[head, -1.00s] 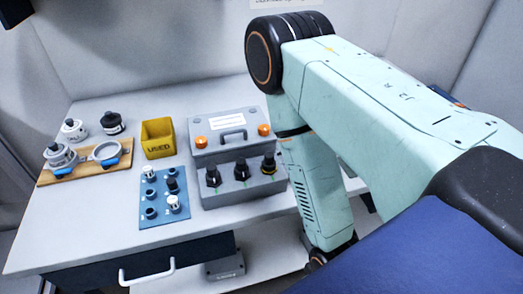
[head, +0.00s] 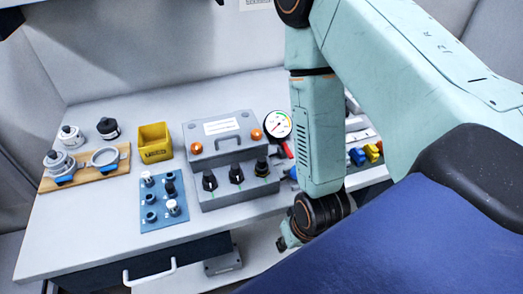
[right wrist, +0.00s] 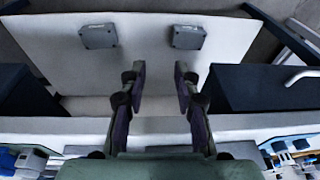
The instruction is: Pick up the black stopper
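Two black pieces in the head view could be the black stopper. A small black one (head: 169,188) stands in the blue holder (head: 151,222) beside white-topped pieces; a larger black-topped one (head: 108,128) stands at the back left of the table. I cannot tell which is meant. My right gripper (head: 284,243) hangs low by the table's front edge, right of and apart from both. In the right wrist view, it (right wrist: 158,75) is open and empty, over the lower shelf. My left gripper is not in view.
A grey box with black knobs (head: 222,140) stands right of the blue holder. A yellow bin (head: 154,150) and a wooden board (head: 123,165) with grey rings are behind. A gauge (head: 277,125) and coloured blocks (head: 371,153) are at right. The table's (head: 75,235) front left is bare.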

